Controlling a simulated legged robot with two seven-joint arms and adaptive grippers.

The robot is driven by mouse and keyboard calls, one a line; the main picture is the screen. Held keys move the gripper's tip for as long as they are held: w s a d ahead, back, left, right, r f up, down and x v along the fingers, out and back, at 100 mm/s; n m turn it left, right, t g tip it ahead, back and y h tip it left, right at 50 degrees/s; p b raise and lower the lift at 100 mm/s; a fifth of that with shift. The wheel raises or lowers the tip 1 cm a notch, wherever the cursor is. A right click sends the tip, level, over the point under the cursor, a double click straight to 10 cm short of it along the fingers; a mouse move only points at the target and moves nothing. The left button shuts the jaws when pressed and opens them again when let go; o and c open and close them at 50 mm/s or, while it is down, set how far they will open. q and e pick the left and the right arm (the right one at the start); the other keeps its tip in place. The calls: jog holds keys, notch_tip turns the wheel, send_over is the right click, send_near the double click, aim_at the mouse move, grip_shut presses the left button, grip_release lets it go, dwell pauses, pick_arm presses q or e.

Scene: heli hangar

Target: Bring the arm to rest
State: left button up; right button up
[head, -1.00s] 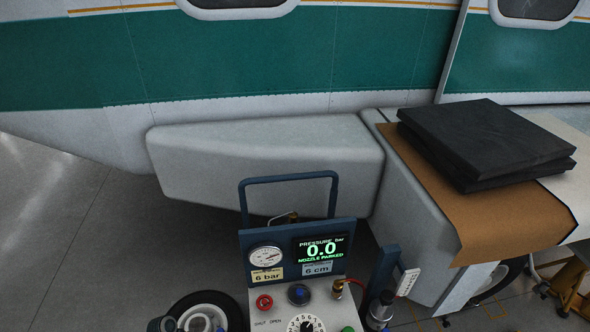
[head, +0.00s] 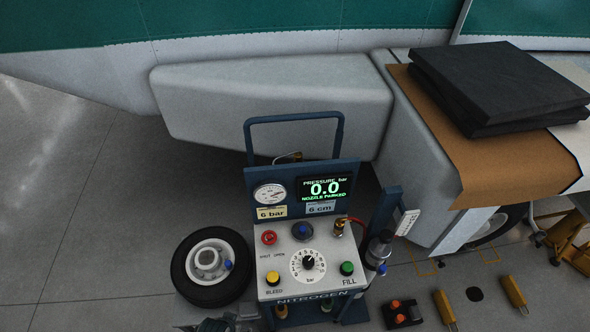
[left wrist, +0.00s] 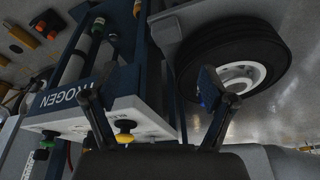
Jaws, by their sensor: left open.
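My left gripper (left wrist: 155,95) shows in the left wrist view with its two dark fingers spread apart and nothing between them. In the head view only a part of what looks like my left arm or gripper (head: 225,323) shows at the bottom edge, low in front of the nitrogen cart (head: 290,262). The cart carries a dial, coloured knobs and a display (head: 325,188) reading 0.0 bar and "nozzle parked". The nozzle (head: 379,248) stands upright at the cart's right side. My right gripper is not in view.
Yellow chocks (head: 444,308) lie to the right. Black pads (head: 500,85) rest on brown paper over the aircraft's sponson. Grey floor at far left is clear.

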pick_arm(q)
jog(key=s+f+g, duration=0.1)
jog(key=s+f, duration=0.1)
jog(key=f, duration=1.1)
jog(key=s+f, duration=0.2)
jog(key=f, duration=1.1)
jog(key=s+f+g, duration=0.1)
jog(key=s+f, duration=0.7)
jog(key=f, duration=0.1)
jog(key=shift+s+a, duration=0.35)
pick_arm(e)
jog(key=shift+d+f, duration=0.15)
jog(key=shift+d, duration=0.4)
pick_arm(q)
jog(key=shift+a+f, duration=0.2)
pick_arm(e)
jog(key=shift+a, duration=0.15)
pick_arm(q)
jog(key=shift+d, duration=0.1)
